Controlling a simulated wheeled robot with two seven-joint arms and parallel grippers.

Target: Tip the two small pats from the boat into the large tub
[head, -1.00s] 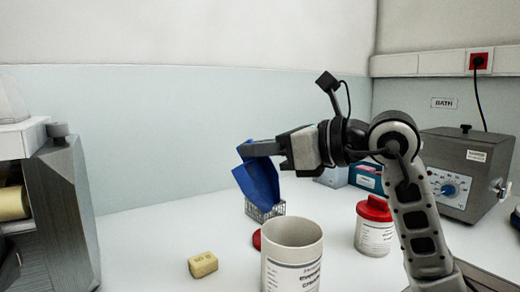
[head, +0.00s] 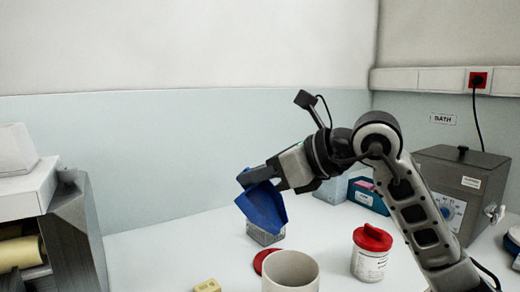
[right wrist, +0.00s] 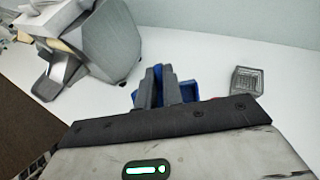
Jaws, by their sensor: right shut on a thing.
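My right gripper (head: 254,178) is shut on the blue boat (head: 264,208) and holds it in the air, tilted with one end pointing down. The boat hangs above and a little left of the large white tub (head: 290,272), apart from it. In the right wrist view the gripper (right wrist: 158,90) has blue parts of the boat (right wrist: 187,91) showing around its fingers. The tub is open on top, and its lower part is cut off by the picture edge. I cannot see the two small pats in the boat or in the tub. My left gripper is not in view.
A yellow block (head: 207,286) lies left of the tub. A red lid (head: 266,262) and a wire basket (head: 265,235) are behind it. A red-lidded jar (head: 371,254) stands right, before a grey bath (head: 460,185). A grey machine (head: 75,230) stands left.

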